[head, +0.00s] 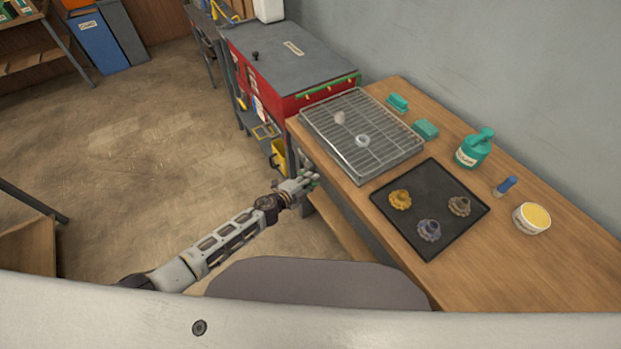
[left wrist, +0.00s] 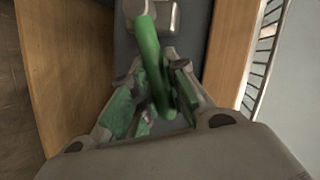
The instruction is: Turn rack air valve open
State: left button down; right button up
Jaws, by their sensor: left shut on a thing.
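The air valve's green handle (left wrist: 152,62) shows in the left wrist view, with a grey metal valve body (left wrist: 150,12) at its far end. My left gripper (left wrist: 160,95) is shut on the green handle, with its green-padded fingers on both sides of it. In the head view my left gripper (head: 302,184) is at the bench's left side, below the wire rack. The valve cannot be made out in the head view. My right gripper is not in view.
A wire rack on a tray (head: 385,165) stands on the wooden bench (head: 560,255). A black mat (head: 405,222) holds three cog-like parts. A red cabinet (head: 275,80) stands behind.

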pick_arm(q)
jog(key=shift+w+a+r+n+p, duration=0.1)
jog(key=shift+r+n+p, duration=0.35)
jog(key=shift+p, duration=0.5)
jog(key=shift+w+a+r+g+p, duration=0.15)
jog(key=shift+g+p, duration=0.25)
jog(key=shift+p, duration=0.2)
jog(key=shift+r+n+p, duration=0.2)
jog(key=shift+n+p, duration=0.25)
jog(key=shift+p, duration=0.45)
jog(key=shift+w+g+h+p, duration=0.1)
jog(key=shift+g+h+p, duration=0.2)
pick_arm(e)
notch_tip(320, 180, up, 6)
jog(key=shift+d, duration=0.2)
pick_arm(q)
jog(key=c, duration=1.4)
grip_release()
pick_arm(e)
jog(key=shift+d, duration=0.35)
pick_arm(q)
jog(key=shift+a, duration=0.15)
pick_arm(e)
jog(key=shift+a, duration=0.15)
pick_arm(q)
jog(key=shift+v, duration=5.95)
